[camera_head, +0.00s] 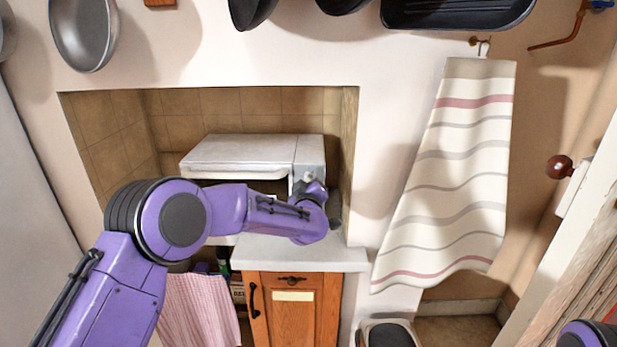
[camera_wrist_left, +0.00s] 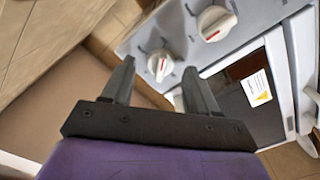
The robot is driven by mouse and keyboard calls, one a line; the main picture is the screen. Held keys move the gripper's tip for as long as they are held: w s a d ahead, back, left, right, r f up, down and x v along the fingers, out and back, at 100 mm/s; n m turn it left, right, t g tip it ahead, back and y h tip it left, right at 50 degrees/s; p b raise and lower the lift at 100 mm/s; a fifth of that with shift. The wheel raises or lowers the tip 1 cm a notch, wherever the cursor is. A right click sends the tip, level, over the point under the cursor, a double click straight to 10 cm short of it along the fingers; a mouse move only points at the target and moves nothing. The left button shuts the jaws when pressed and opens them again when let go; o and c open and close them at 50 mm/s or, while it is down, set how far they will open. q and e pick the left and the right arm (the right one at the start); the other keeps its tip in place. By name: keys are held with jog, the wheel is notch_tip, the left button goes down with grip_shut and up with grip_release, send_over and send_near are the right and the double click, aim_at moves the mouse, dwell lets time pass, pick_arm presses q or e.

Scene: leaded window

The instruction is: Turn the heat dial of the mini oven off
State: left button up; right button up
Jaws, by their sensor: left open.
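The white mini oven (camera_head: 240,154) sits in the tiled alcove; its control panel is largely hidden behind my left arm in the head view. The left wrist view shows the oven front (camera_wrist_left: 268,80) tilted, with two white dials bearing red marks. One dial (camera_wrist_left: 160,66) appears between the fingertips of my left gripper (camera_wrist_left: 159,72); the other dial (camera_wrist_left: 215,23) is beyond it, up and right. I cannot tell which is the heat dial. The left gripper is open, and contact is not clear. In the head view my left gripper (camera_head: 312,186) is at the oven's right side.
A pale counter (camera_head: 300,253) lies below, over a wooden cabinet (camera_head: 293,310). A striped towel (camera_head: 450,180) hangs at the right. Pans (camera_head: 84,32) hang along the top. The alcove walls close in around the oven.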

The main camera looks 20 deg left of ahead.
pick_arm(q)
jog(key=shift+w+a, duration=0.1)
jog(key=shift+w, duration=0.2)
jog(key=c, duration=1)
